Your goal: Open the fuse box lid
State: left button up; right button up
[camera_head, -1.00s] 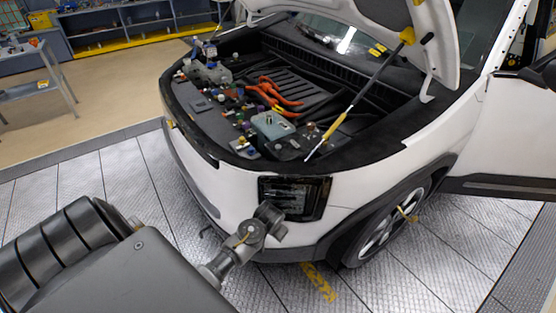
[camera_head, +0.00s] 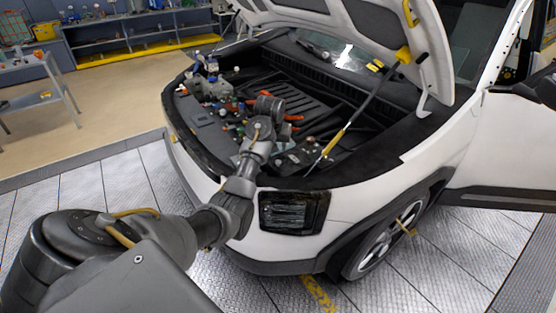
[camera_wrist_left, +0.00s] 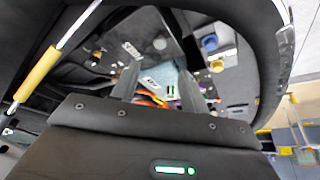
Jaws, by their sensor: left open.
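The fuse box (camera_wrist_left: 162,78) is a light grey-blue box in the front compartment of the white car. In the wrist view it shows between and beyond the two dark fingers of my left gripper (camera_wrist_left: 157,80). The gripper is open and I see nothing held; I cannot tell whether a finger touches the lid. In the head view my left gripper (camera_head: 268,108) is over the compartment, and my arm hides most of the fuse box. The lid looks closed, as far as it shows. My right gripper is not in view.
The raised hood (camera_head: 340,20) is held by a strut (camera_head: 350,118) with a yellow sleeve, to the right of my arm. Orange cables (camera_head: 292,118) and several coloured caps lie around the box.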

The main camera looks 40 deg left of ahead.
aim_at(278, 162)
pick_arm(q)
jog(key=p+x, duration=0.1)
jog(key=x, duration=1)
jog(key=shift+p, duration=0.35)
jog(key=shift+d, duration=0.1)
jog(key=shift+c, duration=0.5)
grip_shut()
